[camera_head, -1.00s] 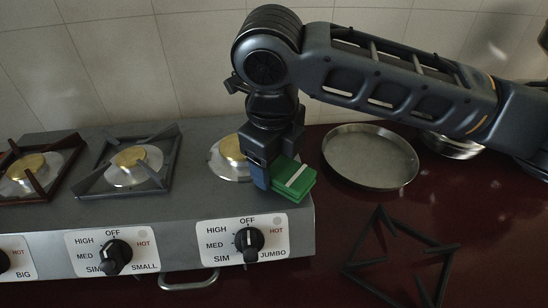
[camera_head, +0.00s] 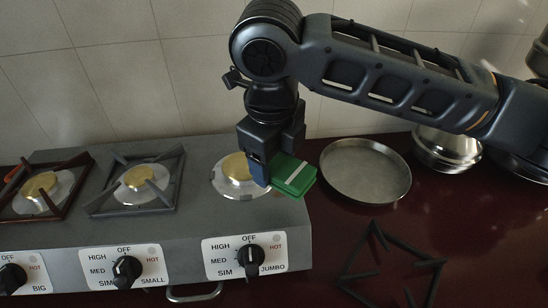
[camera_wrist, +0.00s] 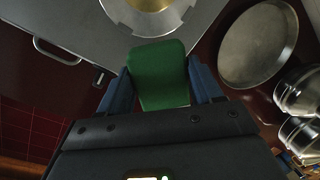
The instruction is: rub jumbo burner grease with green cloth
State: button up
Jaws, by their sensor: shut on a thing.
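My gripper (camera_wrist: 160,85) is shut on the green cloth (camera_wrist: 158,72), a folded pad with a pale stripe, which also shows in the head view (camera_head: 294,176). It holds the cloth at the right end of the stove, just right of the jumbo burner (camera_head: 238,170). This burner has a brass cap on a pale round plate and no grate over it. My gripper hides part of its right side. In the wrist view the burner (camera_wrist: 152,8) is cut by the top edge, ahead of the cloth. I cannot make out grease on it.
The jumbo knob (camera_head: 250,258) is on the stove front. Grated burners stand left (camera_head: 140,182). A loose dark grate (camera_head: 384,268) lies on the dark red counter, with a round pan (camera_head: 365,170) and steel pots (camera_head: 446,148) behind it. A tiled wall closes the back.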

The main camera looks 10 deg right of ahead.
aim_at(275, 159)
jog(key=shift+r+p, duration=1.25)
jog(key=shift+r, duration=0.3)
jog(key=shift+f, duration=0.1)
